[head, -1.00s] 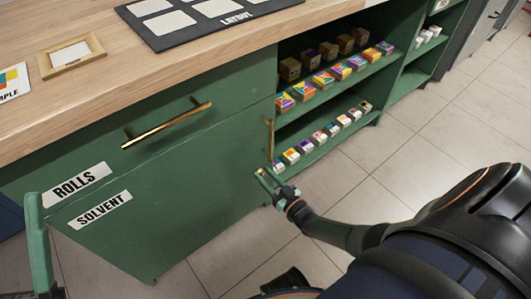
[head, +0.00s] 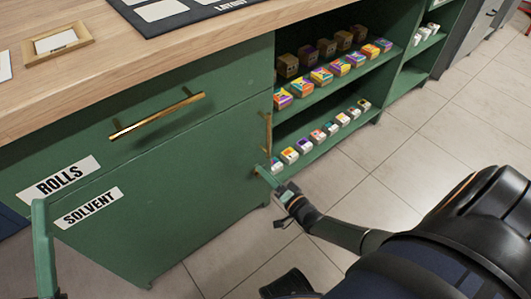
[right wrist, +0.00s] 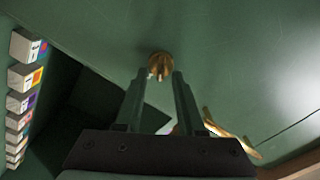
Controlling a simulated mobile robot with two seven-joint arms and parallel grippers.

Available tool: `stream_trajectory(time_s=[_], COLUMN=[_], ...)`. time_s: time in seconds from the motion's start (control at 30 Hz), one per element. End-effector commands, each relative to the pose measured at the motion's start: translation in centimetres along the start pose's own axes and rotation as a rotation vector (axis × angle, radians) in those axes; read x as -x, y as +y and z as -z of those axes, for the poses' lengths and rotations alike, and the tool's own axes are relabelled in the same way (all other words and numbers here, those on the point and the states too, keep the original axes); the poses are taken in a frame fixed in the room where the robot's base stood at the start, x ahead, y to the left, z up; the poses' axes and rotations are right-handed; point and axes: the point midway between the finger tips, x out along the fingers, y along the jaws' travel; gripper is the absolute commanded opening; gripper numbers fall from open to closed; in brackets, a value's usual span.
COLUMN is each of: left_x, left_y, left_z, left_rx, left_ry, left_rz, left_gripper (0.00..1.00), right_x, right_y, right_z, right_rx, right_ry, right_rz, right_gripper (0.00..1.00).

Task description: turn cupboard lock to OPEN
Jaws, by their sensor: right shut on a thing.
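The green cupboard door (head: 190,195), labelled SOLVENT (head: 90,207), is closed flush with the cabinet front. Its small round brass lock (right wrist: 160,64) shows in the right wrist view, just beyond and between my fingertips. My right gripper (head: 262,173) is at the door's right edge, below the vertical brass handle (head: 267,132). It is shut on the lock, whose turning mark I cannot read. In the right wrist view, the two green fingers (right wrist: 158,80) flank the knob. My left gripper (head: 42,235) shows only partly at the lower left, away from the door.
A drawer labelled ROLLS (head: 58,180) with a brass handle (head: 157,115) sits above the door. Open shelves (head: 330,90) with several small coloured boxes stand right of it. A wooden worktop (head: 75,85) overhangs. The tiled floor (head: 400,150) is clear at right.

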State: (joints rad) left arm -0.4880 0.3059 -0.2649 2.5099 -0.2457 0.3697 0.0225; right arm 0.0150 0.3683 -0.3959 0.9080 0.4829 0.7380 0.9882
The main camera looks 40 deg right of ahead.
Motion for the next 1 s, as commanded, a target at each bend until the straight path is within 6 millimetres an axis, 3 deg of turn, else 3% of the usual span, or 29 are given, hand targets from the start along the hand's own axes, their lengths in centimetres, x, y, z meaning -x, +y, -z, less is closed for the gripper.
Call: stream_trajectory(time_s=[0.5,1.0], left_x=[0.39,0.41], left_y=[0.23,0.21], left_z=[-0.49,-0.51], left_rx=[-0.002,-0.002], left_ry=[-0.005,-0.006], left_rz=[0.002,0.002], left_gripper=[0.50,0.50], right_x=[0.01,-0.01], right_y=[0.57,0.68], right_z=[-0.19,-0.30], right_rx=[-0.432,-0.589], right_ry=[-0.002,-0.002], right_rz=[-0.002,0.000], right_gripper=[0.00,0.00])
